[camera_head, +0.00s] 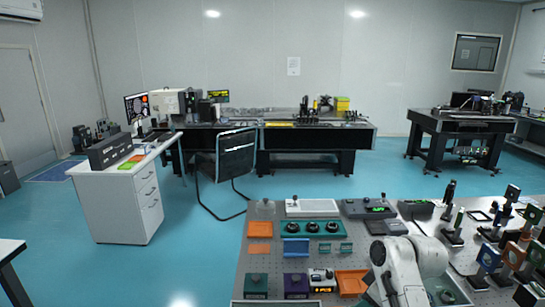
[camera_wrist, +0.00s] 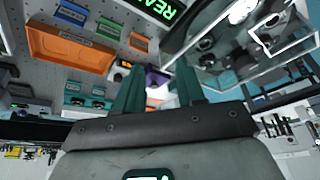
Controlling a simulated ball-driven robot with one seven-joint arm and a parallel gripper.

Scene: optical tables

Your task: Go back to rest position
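Nothing is seen held in the gap. A purple box (camera_wrist: 157,78) shows behind the fingers, apart from them. The wrist picture looks tilted and turned over.
The near table carries an orange tray (camera_head: 352,282), a green box (camera_head: 256,284), a purple box (camera_head: 296,284) and several optical mounts at right. A white desk (camera_head: 120,205) and chair (camera_head: 236,155) stand at left. Blue floor (camera_head: 190,260) between them is clear.

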